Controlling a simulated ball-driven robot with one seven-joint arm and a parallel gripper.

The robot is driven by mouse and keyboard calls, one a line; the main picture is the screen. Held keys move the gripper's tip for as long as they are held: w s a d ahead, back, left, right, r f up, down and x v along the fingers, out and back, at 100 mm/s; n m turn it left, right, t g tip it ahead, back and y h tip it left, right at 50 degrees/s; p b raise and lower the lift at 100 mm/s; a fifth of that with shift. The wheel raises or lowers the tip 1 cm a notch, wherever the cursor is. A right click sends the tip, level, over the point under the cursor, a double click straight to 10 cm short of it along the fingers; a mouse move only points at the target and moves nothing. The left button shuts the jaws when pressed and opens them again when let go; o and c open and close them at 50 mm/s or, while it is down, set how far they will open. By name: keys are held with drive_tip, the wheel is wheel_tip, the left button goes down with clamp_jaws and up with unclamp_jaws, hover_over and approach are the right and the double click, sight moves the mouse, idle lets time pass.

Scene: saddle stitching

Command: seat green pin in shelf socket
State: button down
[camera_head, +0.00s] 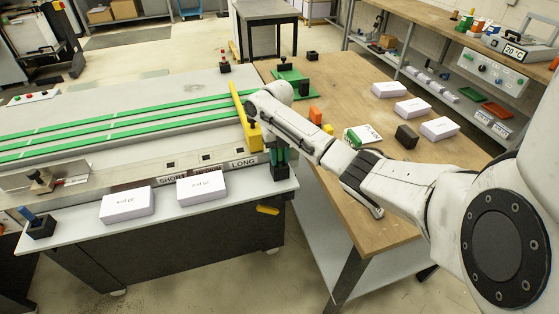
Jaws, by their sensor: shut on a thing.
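My arm reaches in from the right, and my gripper (279,156) points down at the right end of the white shelf (237,207). It is shut on the green pin (283,154), of which only a little green shows between dark fingers. Directly beneath is a black socket block (279,173) on the shelf, close to the LONG label. The pin's lower end is hidden by the fingers and block, so I cannot tell how deep it sits or whether it touches.
Two white paper stacks (127,206) (202,188) lie on the shelf. A blue pin (27,214) stands in another black block at the far left. A yellow guard (246,115) rises beside my gripper. The wooden table (345,82) holds boxes and small blocks.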

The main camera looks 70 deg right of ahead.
drive_tip(key=c, duration=0.8)
unclamp_jaws()
drive_tip(key=shift+r, duration=0.1)
